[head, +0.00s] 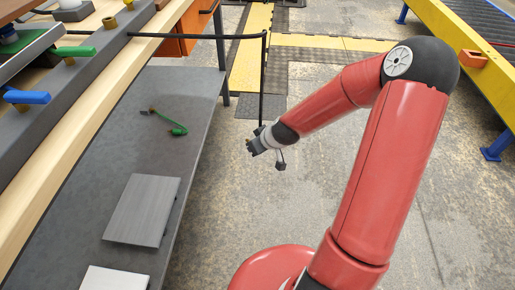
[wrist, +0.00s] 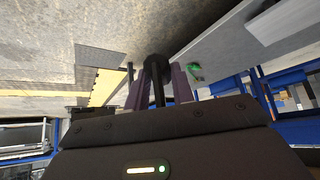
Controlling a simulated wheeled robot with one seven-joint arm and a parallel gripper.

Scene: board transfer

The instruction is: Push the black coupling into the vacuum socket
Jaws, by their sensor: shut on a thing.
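My gripper (head: 250,147) is held out over the floor, just right of the grey bench. In the wrist view its two purple-grey fingers (wrist: 160,88) are shut on a dark round-ended piece with a black stem (wrist: 158,66), which looks like the black coupling. In the head view the held piece is too small to make out. Brass fittings (head: 108,23) stand on the grey rail along the bench's back; I cannot tell which, if any, is the vacuum socket.
The grey bench (head: 120,115) carries a green-handled item (head: 178,130) and a grey plate (head: 143,209). Green (head: 75,51) and blue (head: 27,97) levers stick out from the rail. A thin black bar or hose (head: 200,36) runs out from it, then down near my gripper.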

